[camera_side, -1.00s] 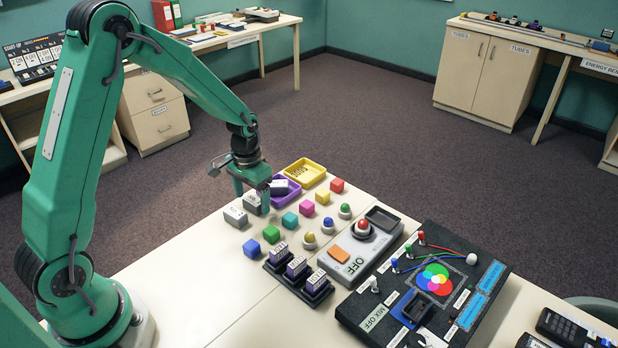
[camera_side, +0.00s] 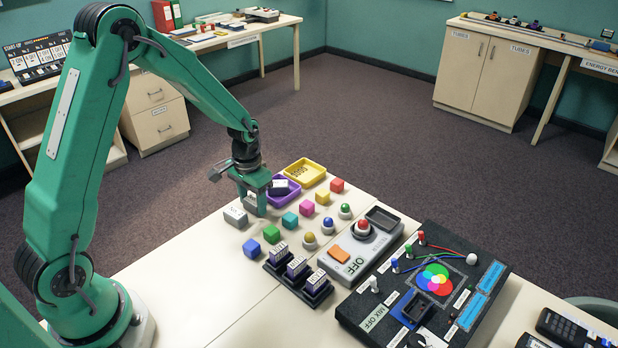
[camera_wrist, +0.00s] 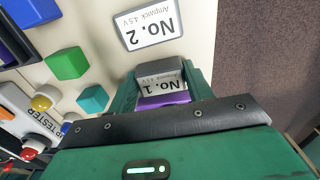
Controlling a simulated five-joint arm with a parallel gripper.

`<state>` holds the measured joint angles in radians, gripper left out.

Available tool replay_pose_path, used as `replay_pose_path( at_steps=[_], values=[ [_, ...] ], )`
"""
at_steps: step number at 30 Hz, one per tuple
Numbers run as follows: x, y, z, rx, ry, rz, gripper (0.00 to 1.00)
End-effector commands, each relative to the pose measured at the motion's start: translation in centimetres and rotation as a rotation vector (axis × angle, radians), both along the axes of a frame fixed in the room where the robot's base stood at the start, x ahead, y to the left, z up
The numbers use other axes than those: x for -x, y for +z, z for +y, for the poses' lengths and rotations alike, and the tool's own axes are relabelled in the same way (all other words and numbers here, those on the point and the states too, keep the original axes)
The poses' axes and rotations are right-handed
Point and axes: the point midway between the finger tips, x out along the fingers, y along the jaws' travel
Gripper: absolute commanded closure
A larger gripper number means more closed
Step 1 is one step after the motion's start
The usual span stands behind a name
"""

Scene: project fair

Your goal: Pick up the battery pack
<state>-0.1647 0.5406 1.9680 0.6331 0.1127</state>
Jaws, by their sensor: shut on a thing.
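My gripper (camera_side: 253,207) is down at the table's far left edge area, between a grey battery pack and the purple tray. In the wrist view its fingers are shut on a grey battery pack labelled No. 1 (camera_wrist: 158,80), one finger on each side. In the side view the fingers largely hide this pack, and I cannot tell whether it is clear of the table. Another white-topped pack (camera_side: 279,187) sits in the purple tray (camera_side: 293,191).
A yellow tray (camera_side: 305,172) lies behind the purple one. Several coloured cubes, such as the blue cube (camera_side: 251,247), are nearby. A grey tester with a red dome (camera_side: 362,227) and a black light-mixing board (camera_side: 460,262) stand right. The table's front left is bare.

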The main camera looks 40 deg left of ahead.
Motion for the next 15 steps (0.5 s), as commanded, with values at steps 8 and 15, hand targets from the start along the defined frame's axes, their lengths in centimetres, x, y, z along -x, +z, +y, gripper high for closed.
replay_pose_path(
  at_steps=[8,15],
  values=[
    [0.0,0.1,0.0,0.000,0.000,-0.001,0.74],
    [-0.1,1.4,0.0,0.000,0.000,-0.004,0.74]
  ],
)
